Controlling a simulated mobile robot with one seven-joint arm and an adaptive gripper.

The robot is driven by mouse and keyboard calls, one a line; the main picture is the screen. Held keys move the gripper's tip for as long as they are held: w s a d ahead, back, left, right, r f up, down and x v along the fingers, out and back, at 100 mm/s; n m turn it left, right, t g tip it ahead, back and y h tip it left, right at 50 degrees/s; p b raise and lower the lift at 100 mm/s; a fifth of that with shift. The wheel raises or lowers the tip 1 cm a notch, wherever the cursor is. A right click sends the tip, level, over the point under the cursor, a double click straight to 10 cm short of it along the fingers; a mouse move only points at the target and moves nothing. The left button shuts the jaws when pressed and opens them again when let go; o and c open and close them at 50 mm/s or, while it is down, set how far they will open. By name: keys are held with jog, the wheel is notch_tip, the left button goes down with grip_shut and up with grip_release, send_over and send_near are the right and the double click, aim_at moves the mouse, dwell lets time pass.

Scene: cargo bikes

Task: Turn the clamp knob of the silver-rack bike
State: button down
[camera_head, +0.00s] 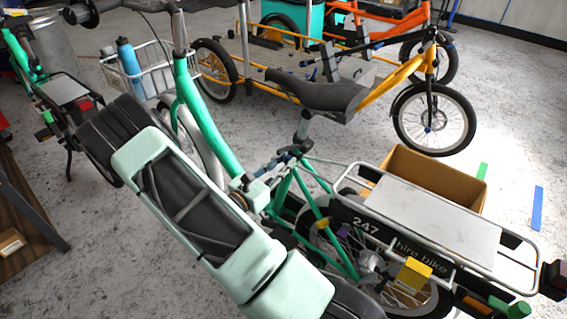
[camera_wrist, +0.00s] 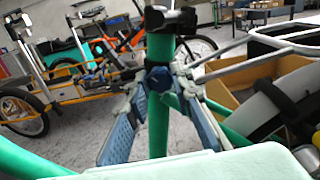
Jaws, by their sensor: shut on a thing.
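The silver-rack bike is green, with a silver rear rack (camera_head: 430,215) and a "247 hire bike" panel, in the head view. Its black saddle (camera_head: 318,92) sits on a seat post above the green frame (camera_head: 201,117). In the wrist view a dark blue clamp knob (camera_wrist: 158,79) shows on the seat tube (camera_wrist: 159,125), just below the collar. My gripper (camera_wrist: 161,90) reaches the knob, one blue-grey finger on each side, and is shut on it. In the head view my gripper (camera_head: 284,162) is beside the seat tube below the saddle; the knob cannot be made out there.
My pale green arm crosses the front of the head view over the bike. A cardboard box (camera_head: 407,172) stands behind the rack. A yellow cargo bike (camera_head: 395,80) and an orange bike (camera_head: 415,22) stand behind. Another green bike (camera_head: 62,92) stands at left. Floor right of the rack is mostly clear.

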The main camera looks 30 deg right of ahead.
jog(key=shift+m+b, duration=0.55)
jog(key=shift+m, duration=2.35)
jog(key=c, duration=1.7)
grip_release()
jog(key=v, duration=1.2)
jog(key=shift+s, duration=0.1)
